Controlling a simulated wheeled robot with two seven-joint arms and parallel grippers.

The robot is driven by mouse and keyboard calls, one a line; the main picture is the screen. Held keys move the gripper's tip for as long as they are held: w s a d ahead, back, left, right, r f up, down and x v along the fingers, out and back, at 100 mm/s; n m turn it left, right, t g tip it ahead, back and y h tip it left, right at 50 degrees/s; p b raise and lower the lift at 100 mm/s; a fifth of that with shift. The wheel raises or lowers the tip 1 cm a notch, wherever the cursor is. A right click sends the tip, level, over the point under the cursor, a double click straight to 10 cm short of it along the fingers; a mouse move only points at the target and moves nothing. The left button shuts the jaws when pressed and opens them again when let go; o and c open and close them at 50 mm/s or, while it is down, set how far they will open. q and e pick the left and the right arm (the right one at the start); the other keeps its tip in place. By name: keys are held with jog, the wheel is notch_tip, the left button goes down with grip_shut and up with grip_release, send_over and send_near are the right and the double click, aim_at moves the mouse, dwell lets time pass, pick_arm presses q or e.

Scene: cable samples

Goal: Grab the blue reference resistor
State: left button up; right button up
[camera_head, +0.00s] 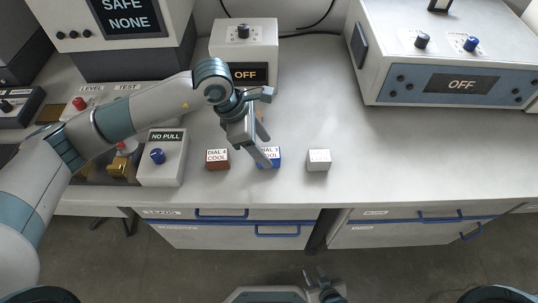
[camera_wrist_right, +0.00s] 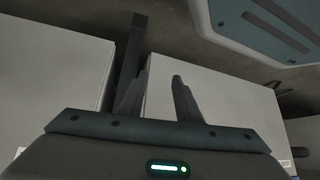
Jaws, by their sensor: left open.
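The blue resistor (camera_head: 273,161) is a small blue block with a white label reading "COOL" on the worktop, in the head view. My left gripper (camera_head: 264,146) is open over it, and one finger covers the left part of its label. I cannot tell whether that finger touches the block. My right gripper (camera_head: 314,274) is low in front of the drawers, and its fingers stand apart and empty in the right wrist view (camera_wrist_right: 157,90).
A brown block (camera_head: 217,160) labelled "DIAL 4 COOL" sits left of the blue one, and a white block (camera_head: 318,160) sits right. A "NO PULL" box (camera_head: 165,170) stands further left. An "OFF" box (camera_head: 245,40) stands behind. The worktop (camera_head: 420,160) is clear at right.

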aim_at(269, 152)
pick_arm(q)
jog(key=shift+p+x, duration=0.6)
jog(key=shift+x, duration=1.45)
jog(key=shift+w, duration=0.2)
pick_arm(e)
jog(key=shift+g, duration=0.5)
jog(key=s, duration=0.1)
jog(key=s+f, duration=0.1)
jog(key=s+d, duration=0.1)
jog(key=shift+s+d+f, duration=0.1)
jog(key=shift+s+f, duration=0.2)
pick_arm(q)
jog(key=shift+c, duration=0.6)
jog(key=c, duration=1.1)
pick_arm(e)
jog(key=shift+d, duration=0.1)
pick_arm(q)
jog(key=shift+r, duration=0.1)
